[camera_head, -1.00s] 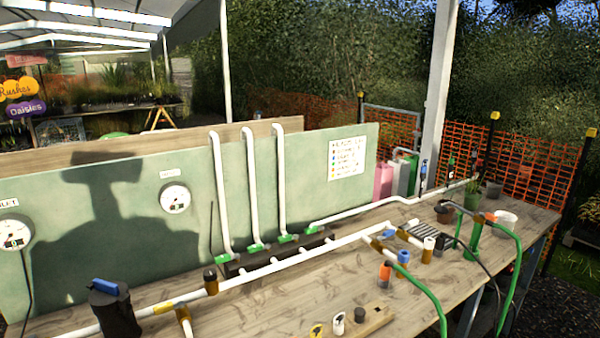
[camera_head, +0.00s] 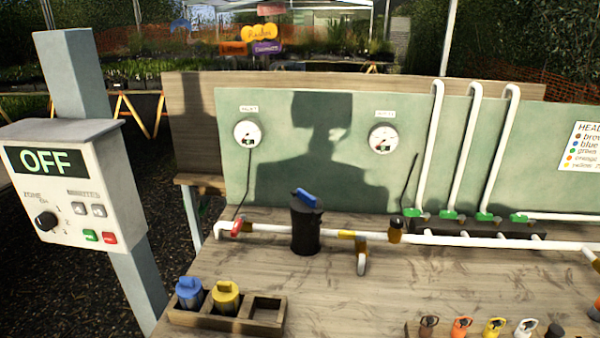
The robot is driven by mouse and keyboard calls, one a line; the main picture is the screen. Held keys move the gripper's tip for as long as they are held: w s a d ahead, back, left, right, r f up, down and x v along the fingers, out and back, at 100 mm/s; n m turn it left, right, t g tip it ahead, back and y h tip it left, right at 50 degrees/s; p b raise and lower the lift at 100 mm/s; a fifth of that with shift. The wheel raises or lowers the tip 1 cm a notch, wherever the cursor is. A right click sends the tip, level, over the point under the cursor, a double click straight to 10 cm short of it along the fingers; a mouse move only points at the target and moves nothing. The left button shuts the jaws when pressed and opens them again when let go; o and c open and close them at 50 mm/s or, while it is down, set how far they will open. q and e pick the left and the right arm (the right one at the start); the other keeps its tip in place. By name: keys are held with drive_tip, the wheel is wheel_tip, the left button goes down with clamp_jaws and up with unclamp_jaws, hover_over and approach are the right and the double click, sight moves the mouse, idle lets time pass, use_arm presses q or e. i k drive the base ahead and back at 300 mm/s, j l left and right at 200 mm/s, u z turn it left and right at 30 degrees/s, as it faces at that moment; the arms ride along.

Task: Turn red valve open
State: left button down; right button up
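The red valve (camera_head: 237,228) sits on the white pipe near its left end, on the wooden workbench (camera_head: 330,288). Its handle looks tilted against the pipe, but it is too small to tell its exact setting. A black filter housing (camera_head: 306,226) with a blue handle on top stands on the same pipe just right of the valve. Two round gauges, a left one (camera_head: 247,133) and a right one (camera_head: 383,138), are on the green panel (camera_head: 290,110) behind. Neither of my grippers shows in the view.
A control box (camera_head: 78,190) reading OFF stands on a post at the left. A wooden tray (camera_head: 248,323) holds a blue-topped (camera_head: 189,292) and a yellow-topped cartridge (camera_head: 226,297). Green valves (camera_head: 450,214) and small coloured fittings (camera_head: 461,327) are at the right. The bench middle is clear.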

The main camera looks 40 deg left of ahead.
sight(236, 227)
drive_tip(key=u, duration=0.4)
drive_tip(key=j+u, duration=0.15)
drive_tip(key=u, duration=0.6)
drive_tip(key=i+u, duration=0.1)
drive_tip(key=u, duration=0.3)
drive_tip(key=i+j+z, duration=0.1)
drive_tip(key=j+z, duration=0.35)
